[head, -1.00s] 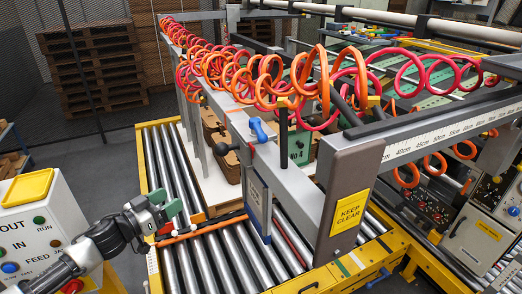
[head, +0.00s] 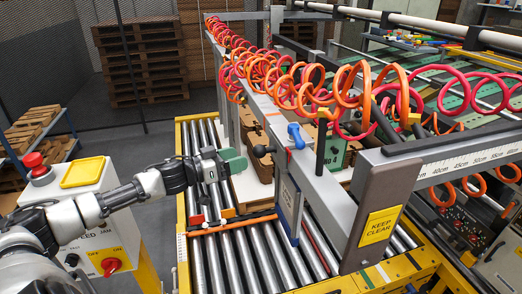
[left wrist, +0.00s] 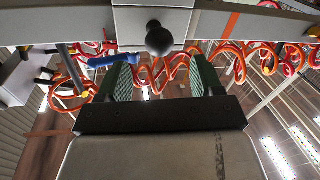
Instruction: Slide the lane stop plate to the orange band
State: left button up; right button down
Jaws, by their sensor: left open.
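The lane stop plate (head: 288,208), grey with a blue edge, hangs upright from the grey rail over the rollers. A black ball knob (head: 262,151) sticks out from its carriage, and a blue lever (head: 296,136) is on top. In the left wrist view the knob (left wrist: 158,38), blue lever (left wrist: 97,61) and a narrow orange band (left wrist: 232,22) on the rail show; the band is right of the carriage. My left gripper (head: 236,161) has green fingers, open and empty, just short of the knob. The knob appears between the finger lines, beyond the tips. My right gripper is out of view.
Red and orange coiled hoses (head: 300,85) run above the rail. A grey post with a KEEP CLEAR sign (head: 380,225) stands at the near end. A control box (head: 90,215) is at left, beneath my arm.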

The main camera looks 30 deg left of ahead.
aim_at(259, 152)
pick_arm(q)
jog(key=p+x, duration=0.2)
jog(key=x, duration=0.4)
jog(key=shift+w+d+r+p, duration=0.15)
jog(key=shift+w+d+p, duration=0.05)
jog(key=shift+w+p, duration=0.2)
jog(key=shift+w+d, duration=0.25)
jog(key=shift+w, duration=0.1)
